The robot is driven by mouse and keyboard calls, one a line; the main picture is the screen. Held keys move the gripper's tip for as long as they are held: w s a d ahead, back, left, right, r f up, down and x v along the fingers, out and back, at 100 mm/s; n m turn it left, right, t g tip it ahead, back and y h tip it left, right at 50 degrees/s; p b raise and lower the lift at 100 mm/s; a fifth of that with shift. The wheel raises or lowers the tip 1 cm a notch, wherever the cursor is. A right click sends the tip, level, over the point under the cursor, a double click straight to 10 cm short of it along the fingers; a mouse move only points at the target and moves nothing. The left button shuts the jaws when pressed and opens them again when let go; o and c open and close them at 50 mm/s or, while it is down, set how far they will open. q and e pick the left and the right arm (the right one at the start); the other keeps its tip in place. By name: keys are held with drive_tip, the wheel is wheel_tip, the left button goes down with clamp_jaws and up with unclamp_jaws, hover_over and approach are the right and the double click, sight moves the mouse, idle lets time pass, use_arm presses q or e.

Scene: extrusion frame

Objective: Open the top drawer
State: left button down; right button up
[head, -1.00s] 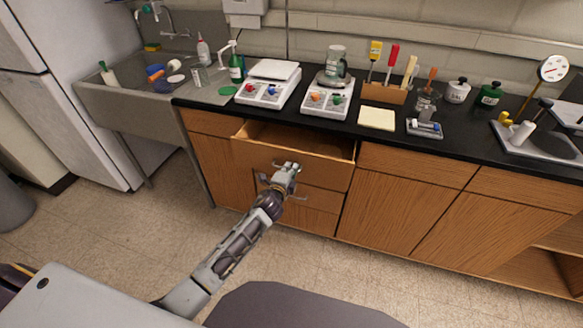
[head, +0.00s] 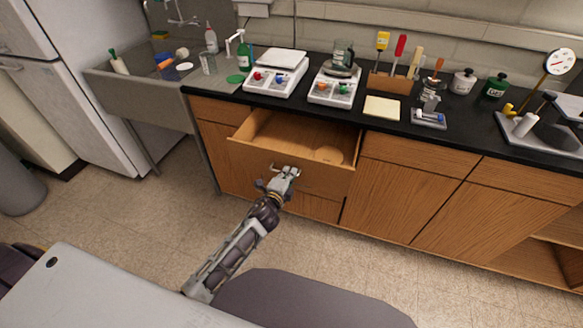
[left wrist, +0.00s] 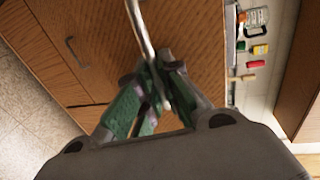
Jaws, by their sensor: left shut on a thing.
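The top drawer (head: 300,137) of the wooden cabinet stands well pulled out below the black counter. Its inside shows, with a round light-brown shape on its floor at the right. My left gripper (head: 288,172) is at the middle of the drawer front. In the left wrist view my left gripper (left wrist: 152,100) is shut on the metal bar handle (left wrist: 147,45), with its green-lined fingers around it. The gripper hides most of the handle in the head view. My right gripper is in neither view.
The black counter (head: 455,143) carries two balances, a brush holder, bottles and a gauge stand. A sink (head: 150,85) and a white fridge stand at the left. Closed drawers and doors (head: 395,195) lie to the right. The floor in front of the cabinet is clear.

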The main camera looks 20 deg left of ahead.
use_arm(q)
drive_tip(key=shift+s+f, duration=0.1)
drive_tip(key=shift+s, duration=1)
drive_tip(key=c, duration=1.9)
unclamp_jaws()
drive_tip(key=shift+o, duration=0.2)
drive_tip(key=shift+s, duration=0.2)
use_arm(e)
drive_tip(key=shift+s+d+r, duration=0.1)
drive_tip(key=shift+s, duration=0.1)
use_arm(q)
drive_tip(key=v, duration=1.1)
drive_tip(key=shift+s, duration=0.25)
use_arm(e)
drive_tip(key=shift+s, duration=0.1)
